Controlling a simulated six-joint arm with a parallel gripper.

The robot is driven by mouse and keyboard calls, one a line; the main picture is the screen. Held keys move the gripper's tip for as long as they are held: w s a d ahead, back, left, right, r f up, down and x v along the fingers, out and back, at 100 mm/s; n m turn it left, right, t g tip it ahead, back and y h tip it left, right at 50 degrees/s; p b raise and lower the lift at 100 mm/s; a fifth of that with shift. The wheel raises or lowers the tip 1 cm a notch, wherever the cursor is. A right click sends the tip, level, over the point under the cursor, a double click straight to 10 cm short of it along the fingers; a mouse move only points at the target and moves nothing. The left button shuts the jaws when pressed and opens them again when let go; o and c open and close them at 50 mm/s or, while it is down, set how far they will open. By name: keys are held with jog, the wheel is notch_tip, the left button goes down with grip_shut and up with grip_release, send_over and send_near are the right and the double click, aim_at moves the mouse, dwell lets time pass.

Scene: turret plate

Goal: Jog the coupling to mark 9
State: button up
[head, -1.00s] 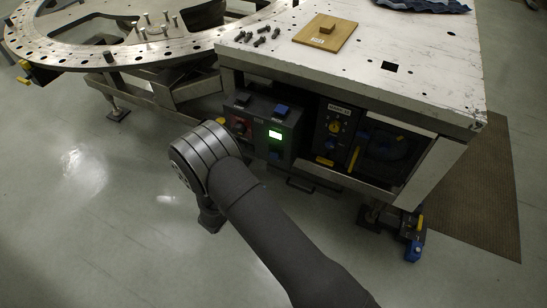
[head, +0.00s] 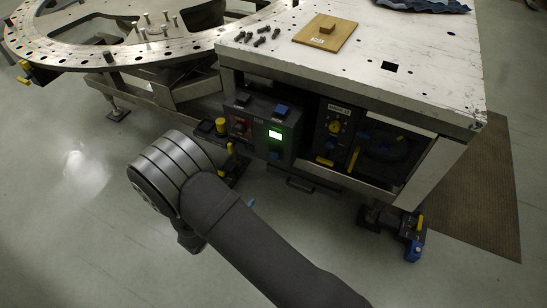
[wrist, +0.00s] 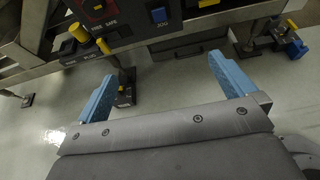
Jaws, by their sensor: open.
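The ring-shaped turret plate (head: 75,57), with holes around its rim, is at the upper left of the head view. I cannot identify the coupling or mark 9. A dark control box (head: 262,125) under the table has a lit green display (head: 275,134) and a blue button (head: 281,110). In the wrist view a blue button (wrist: 159,15) labelled JOG is at the top, ahead of my gripper. My gripper (wrist: 160,67) is open and empty, its blue fingers apart and not touching the box. In the head view my arm hides most of it.
A white scuffed table (head: 360,65) carries several bolts, a wooden board (head: 326,34) with a block, and blue cloth. A yellow-topped post (head: 221,126) stands left of the box. Table feet and a blue-yellow fitting (head: 413,250) stand low. Floor at left is clear.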

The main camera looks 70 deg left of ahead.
jog(key=shift+s+d+r, duration=0.2)
jog(key=shift+s+d, duration=0.15)
jog(key=shift+d, duration=0.05)
jog(key=shift+c, duration=0.4)
